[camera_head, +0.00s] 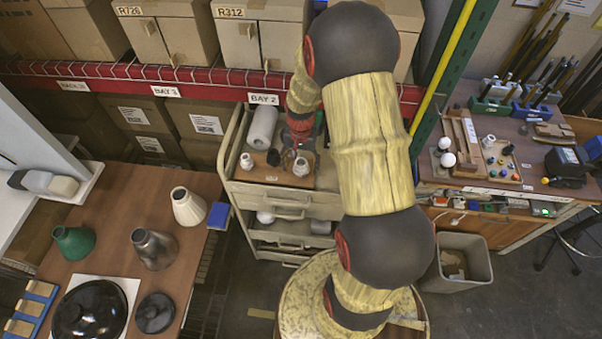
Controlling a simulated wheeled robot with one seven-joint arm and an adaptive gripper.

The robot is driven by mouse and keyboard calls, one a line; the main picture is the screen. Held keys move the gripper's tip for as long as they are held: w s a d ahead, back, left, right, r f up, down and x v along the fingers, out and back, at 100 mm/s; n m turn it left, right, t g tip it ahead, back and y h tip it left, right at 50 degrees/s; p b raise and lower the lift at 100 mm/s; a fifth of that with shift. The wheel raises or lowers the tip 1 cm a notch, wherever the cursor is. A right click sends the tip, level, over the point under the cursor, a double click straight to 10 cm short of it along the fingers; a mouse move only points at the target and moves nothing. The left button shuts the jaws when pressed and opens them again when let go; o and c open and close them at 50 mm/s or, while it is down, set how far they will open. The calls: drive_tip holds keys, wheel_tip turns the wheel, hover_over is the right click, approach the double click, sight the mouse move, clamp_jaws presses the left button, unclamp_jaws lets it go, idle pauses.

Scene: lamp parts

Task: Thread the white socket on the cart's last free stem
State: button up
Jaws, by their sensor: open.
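The cart (237,186) stands in the middle with its top tray facing me. On the tray is a brown board (270,178) with small parts on it. A white socket (246,161) is at the board's left. Another white socket (301,167) is at its right, close under my gripper. A small dark part (273,157) stands between them. My gripper (295,158) hangs over the right part of the board, open and small in view. The stems are too small to tell, and I cannot tell whether the sockets sit on stems. My arm hides the cart's right side.
A white roll (263,126) lies at the tray's back. A red shelf beam (200,80) with boxes runs behind. Left is a table (185,250) with lamp shades; right is a workbench (470,180) with a bin (478,272) below.

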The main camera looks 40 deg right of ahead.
drive_tip(key=n, duration=0.6)
drive_tip(key=shift+a+n, duration=0.15)
drive_tip(key=shift+n, duration=0.15)
drive_tip(key=shift+c, duration=1.3)
drive_tip(key=c, duration=1.3)
drive_tip(key=shift+s+m, duration=0.1)
drive_tip(key=shift+m, duration=0.8)
clamp_jaws()
drive_tip(key=m, duration=0.4)
drive_tip(key=shift+f+m, duration=0.1)
drive_tip(key=shift+m, duration=0.5)
